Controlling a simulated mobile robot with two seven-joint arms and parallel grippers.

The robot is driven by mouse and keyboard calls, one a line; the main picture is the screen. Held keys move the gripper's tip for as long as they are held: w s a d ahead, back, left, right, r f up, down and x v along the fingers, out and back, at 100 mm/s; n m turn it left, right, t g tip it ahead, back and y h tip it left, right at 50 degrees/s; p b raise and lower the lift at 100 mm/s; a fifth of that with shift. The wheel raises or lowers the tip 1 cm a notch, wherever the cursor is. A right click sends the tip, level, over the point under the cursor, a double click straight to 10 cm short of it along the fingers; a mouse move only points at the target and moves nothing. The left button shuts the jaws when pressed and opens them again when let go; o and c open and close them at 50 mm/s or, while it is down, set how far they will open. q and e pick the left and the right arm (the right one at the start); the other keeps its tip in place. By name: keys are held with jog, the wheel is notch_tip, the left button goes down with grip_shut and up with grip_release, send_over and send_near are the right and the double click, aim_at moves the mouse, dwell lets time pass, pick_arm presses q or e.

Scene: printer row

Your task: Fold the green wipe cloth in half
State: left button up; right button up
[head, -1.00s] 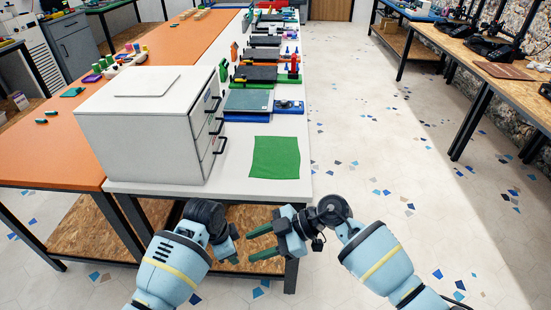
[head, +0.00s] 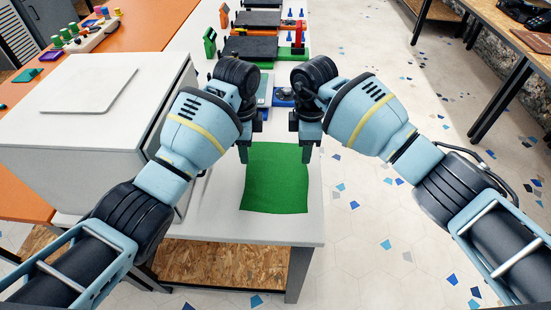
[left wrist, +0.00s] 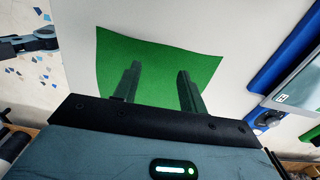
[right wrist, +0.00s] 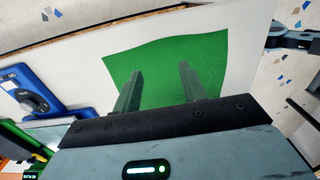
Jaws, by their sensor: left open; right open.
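The green wipe cloth (head: 275,182) lies flat and unfolded on the white table (head: 222,215) near its front end. My left gripper (head: 243,150) points down above the cloth's far left corner, open and empty. My right gripper (head: 306,152) points down above its far right corner, open and empty. The left wrist view shows the cloth (left wrist: 150,62) beyond the spread fingers (left wrist: 158,85). The right wrist view shows the cloth (right wrist: 165,65) beyond the spread fingers (right wrist: 158,85). Whether the fingertips touch the cloth I cannot tell.
A white drawer cabinet (head: 75,135) stands left of the cloth, close to my left arm. Behind the grippers are a blue-based device (head: 284,96), partly hidden, and dark printer beds (head: 250,47). The table's right edge runs close beside the cloth.

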aim_at(248, 176)
pick_arm(q)
jog(key=shift+s+r, duration=0.1)
jog(key=shift+s, duration=0.05)
pick_arm(e)
jog(key=shift+s+r, duration=0.1)
jog(key=shift+s, duration=0.1)
pick_arm(q)
jog(key=shift+f, duration=4)
pick_arm(e)
jog(key=shift+f, duration=4)
pick_arm(q)
jog(key=shift+s+f, duration=0.1)
jog(key=shift+f, duration=0.2)
pick_arm(e)
jog(key=shift+s+f, duration=0.1)
jog(key=shift+f, duration=0.25)
pick_arm(q)
jog(key=shift+c, duration=0.8)
pick_arm(e)
jog(key=shift+r, duration=0.1)
jog(key=shift+c, duration=0.8)
pick_arm(q)
grip_shut()
pick_arm(e)
jog(key=shift+s, duration=0.1)
grip_shut()
pick_arm(q)
jog(key=shift+s+f, duration=0.1)
